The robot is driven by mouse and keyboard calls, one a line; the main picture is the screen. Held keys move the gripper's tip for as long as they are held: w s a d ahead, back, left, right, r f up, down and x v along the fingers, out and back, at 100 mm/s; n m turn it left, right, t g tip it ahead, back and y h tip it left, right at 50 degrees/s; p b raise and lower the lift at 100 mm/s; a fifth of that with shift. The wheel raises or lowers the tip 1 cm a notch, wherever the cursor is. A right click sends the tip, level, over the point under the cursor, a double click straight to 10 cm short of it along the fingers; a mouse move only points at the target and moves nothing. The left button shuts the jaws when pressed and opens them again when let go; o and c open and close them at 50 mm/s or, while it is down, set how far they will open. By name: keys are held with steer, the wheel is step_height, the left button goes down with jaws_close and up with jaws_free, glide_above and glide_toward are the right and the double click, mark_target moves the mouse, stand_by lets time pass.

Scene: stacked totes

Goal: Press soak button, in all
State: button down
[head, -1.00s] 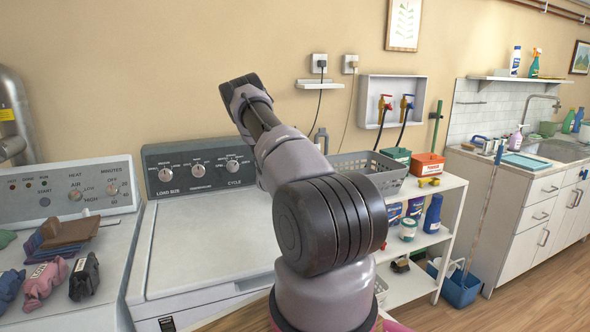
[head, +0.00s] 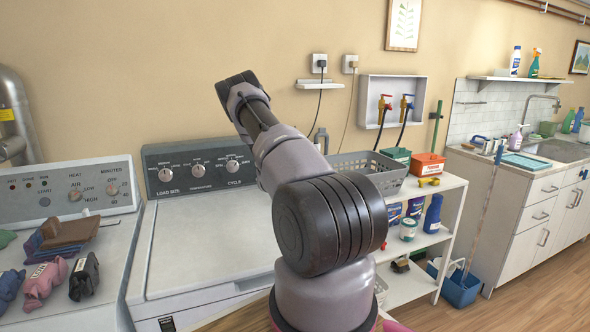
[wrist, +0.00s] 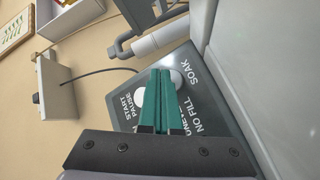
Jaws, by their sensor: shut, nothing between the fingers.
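In the wrist view, the dark control panel (wrist: 207,98) carries the printed words START PAUSE, NO FILL and SOAK. Another pale button (wrist: 138,98) sits by START PAUSE. My gripper (wrist: 160,72) has its green fingers shut together with nothing between them. The fingertips overlap the button near SOAK in the picture; I cannot tell whether they touch it. In the head view my gripper is hidden behind my arm.
In the head view, the washer (head: 215,235) has a dark panel with knobs, its right part hidden by my arm. Another machine (head: 75,195) with small bags on top stands left. A shelf (head: 412,268) with baskets stands right. A grey pipe (wrist: 150,42) runs close to the panel.

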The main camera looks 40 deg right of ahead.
steer(key=shift+s+a+r, duration=0.2)
steer(key=shift+s+r, duration=0.05)
steer(key=shift+s, duration=0.55)
steer(key=shift+s+a+r, duration=0.2)
steer(key=shift+s, duration=0.55)
steer(key=shift+s+a+r, duration=0.2)
steer(key=shift+s+r, duration=0.05)
steer(key=shift+s, duration=0.55)
steer(key=s+a+r+m+y, duration=0.2)
steer(key=a+r+y, duration=0.2)
steer(key=a+r, duration=0.5)
steer(key=s+a+r+m+t+y, duration=0.15)
steer(key=a+r+y, duration=0.25)
steer(key=a+r, duration=0.5)
steer(key=s+a+r+m+y, duration=0.15)
steer(key=a+r+y, duration=0.25)
steer(key=a+r, duration=0.55)
steer(key=s+a+r+y, duration=0.2)
steer(key=s+a+r, duration=0.1)
steer(key=s+a, duration=0.35)
steer(key=s+a+r+y, duration=0.1)
steer(key=s+a+r, duration=0.2)
steer(key=s+a, duration=0.35)
steer(key=s+a+g+y, duration=0.1)
steer(key=s+a+g, duration=0.2)
steer(key=s, duration=1.5)
steer(key=shift+s+a+n, duration=0.35)
steer(key=shift+a+n, duration=0.05)
steer(key=shift+a, duration=0.2)
